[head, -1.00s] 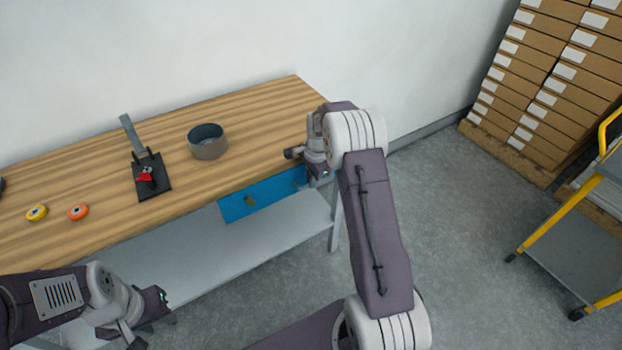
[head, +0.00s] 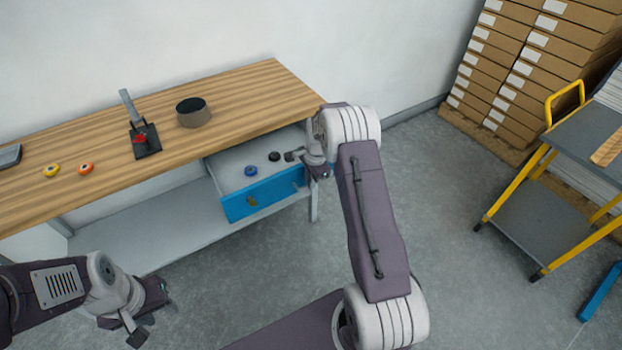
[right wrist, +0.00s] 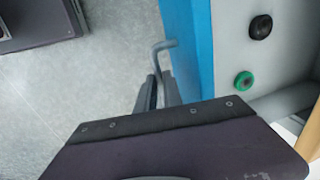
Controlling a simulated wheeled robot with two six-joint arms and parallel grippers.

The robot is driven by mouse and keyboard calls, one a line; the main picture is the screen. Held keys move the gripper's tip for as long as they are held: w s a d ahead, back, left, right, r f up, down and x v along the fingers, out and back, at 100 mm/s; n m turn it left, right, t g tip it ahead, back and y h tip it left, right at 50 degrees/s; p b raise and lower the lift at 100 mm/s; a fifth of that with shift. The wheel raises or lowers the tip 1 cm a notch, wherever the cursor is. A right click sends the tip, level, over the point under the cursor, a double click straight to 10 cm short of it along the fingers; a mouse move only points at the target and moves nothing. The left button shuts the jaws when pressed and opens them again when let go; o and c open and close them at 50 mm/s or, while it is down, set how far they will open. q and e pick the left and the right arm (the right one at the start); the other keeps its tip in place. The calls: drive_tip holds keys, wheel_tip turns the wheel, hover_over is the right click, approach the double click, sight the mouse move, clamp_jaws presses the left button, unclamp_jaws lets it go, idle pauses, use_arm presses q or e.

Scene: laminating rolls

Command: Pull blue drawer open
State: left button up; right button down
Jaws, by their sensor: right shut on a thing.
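The blue drawer (head: 275,192) under the wooden table stands pulled out, with its pale inside showing. In the right wrist view its blue front (right wrist: 189,45) carries a grey bar handle (right wrist: 164,45). My right gripper (head: 320,172) is at the right end of the drawer front. It is shut on the handle, and its fingers (right wrist: 158,88) show in the right wrist view. My left gripper (head: 153,312) is open and empty at the lower left, away from the drawer.
A blue roll (head: 250,171) and a black roll (head: 274,156) lie in the drawer; a green roll (right wrist: 244,80) shows in the right wrist view. The table (head: 90,190) holds a press (head: 145,140), a round container (head: 194,113) and two small rolls. A yellow-framed cart (head: 520,200) stands right.

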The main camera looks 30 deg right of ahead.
use_arm(q)
drive_tip(key=shift+s+r, duration=0.1)
drive_tip(key=shift+s, duration=0.3)
use_arm(e)
drive_tip(key=shift+s+d+r, duration=0.1)
drive_tip(key=shift+s, duration=0.2)
drive_tip(key=c, duration=1.8)
unclamp_jaws()
drive_tip(key=shift+o, duration=0.2)
use_arm(q)
drive_tip(key=shift+r, duration=0.2)
use_arm(e)
wheel_tip(320, 180, up, 9)
drive_tip(key=s, duration=0.1)
drive_tip(key=shift+s, duration=0.4)
